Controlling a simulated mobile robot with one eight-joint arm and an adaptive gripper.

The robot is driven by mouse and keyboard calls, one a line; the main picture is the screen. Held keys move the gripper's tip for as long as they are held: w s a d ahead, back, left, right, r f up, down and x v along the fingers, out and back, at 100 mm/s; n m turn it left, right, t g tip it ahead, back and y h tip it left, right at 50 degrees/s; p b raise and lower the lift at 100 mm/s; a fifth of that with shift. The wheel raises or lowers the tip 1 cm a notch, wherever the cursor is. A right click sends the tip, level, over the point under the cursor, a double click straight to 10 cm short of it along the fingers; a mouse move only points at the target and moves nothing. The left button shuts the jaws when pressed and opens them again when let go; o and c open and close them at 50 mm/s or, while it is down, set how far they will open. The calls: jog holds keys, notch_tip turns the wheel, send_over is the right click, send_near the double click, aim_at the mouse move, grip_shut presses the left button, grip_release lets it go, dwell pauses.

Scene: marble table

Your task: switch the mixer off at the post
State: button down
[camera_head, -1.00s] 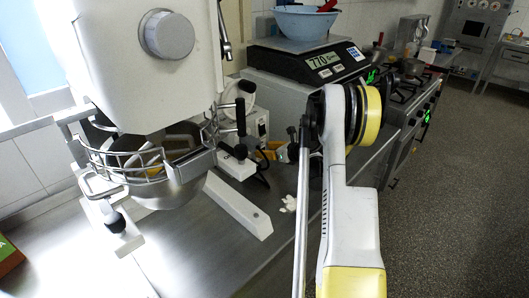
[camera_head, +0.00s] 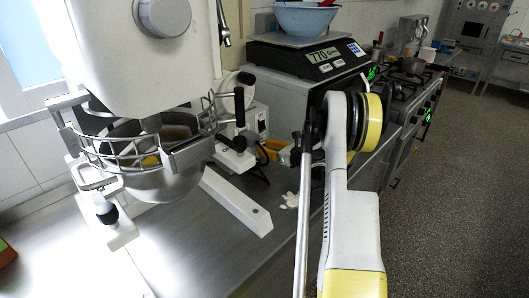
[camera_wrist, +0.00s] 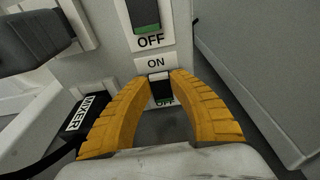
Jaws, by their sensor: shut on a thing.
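The mixer (camera_head: 140,60) is a large white machine at the left of the head view. Its steel bowl (camera_head: 160,185) sits behind a wire guard. Which way the switch is set I cannot tell.
In the head view a scale (camera_head: 310,58) with a blue bowl (camera_head: 305,18) stands behind. A stove (camera_head: 400,85) is at right, with open floor (camera_head: 450,200) beyond.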

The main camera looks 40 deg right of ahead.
jog(key=shift+f+t, duration=0.1)
jog(key=shift+t, duration=0.4)
jog(key=c, duration=1.1)
grip_release()
jog(key=shift+c, duration=0.2)
jog(key=s, duration=0.8)
jog(key=s+d+r, duration=0.1)
jog(key=s, duration=0.3)
jog(key=shift+r, duration=0.1)
